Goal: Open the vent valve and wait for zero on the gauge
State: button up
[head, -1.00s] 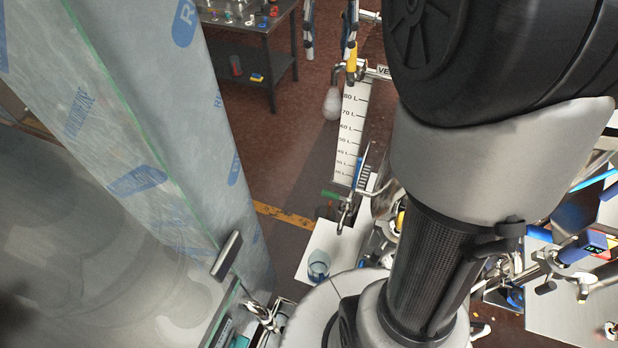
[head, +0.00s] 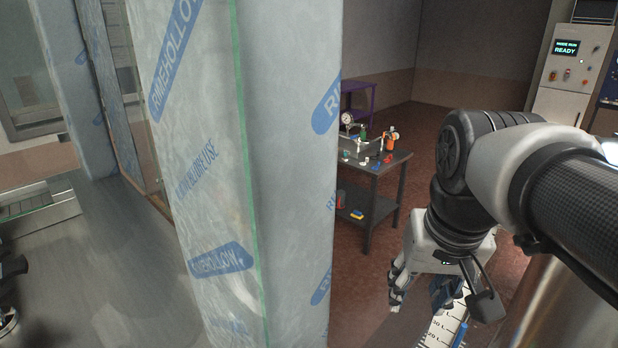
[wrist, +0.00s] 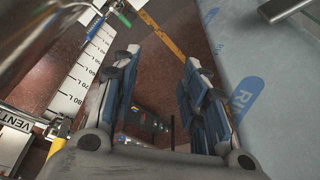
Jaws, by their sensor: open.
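The white VENT label (wrist: 14,121) shows at the left edge of the wrist view. A yellow piece (wrist: 62,128), perhaps the vent valve's handle, is beside it, partly cut by my gripper's body. My gripper (wrist: 160,70) is open and empty, its two blue-padded fingers apart, with the label and yellow piece to their left. In the head view my gripper (head: 420,292) hangs pointing down, and the vent valve is not visible there. A round white dial gauge (head: 347,118) stands on the dark table at the back; its reading is too small to tell.
A white litre scale (wrist: 84,68) runs beside my gripper, with a green handle (wrist: 122,18) near its far end. A film-wrapped column (head: 285,180) stands left of my arm. The dark table (head: 385,165) holds small parts. Red-brown floor lies open between.

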jog(key=s+a+f+b, duration=0.2)
jog(key=s+f, duration=0.1)
jog(key=f, duration=0.2)
jog(key=shift+s+n, duration=0.2)
jog(key=shift+n, duration=0.2)
jog(key=shift+f, duration=0.1)
jog(key=shift+c, duration=0.4)
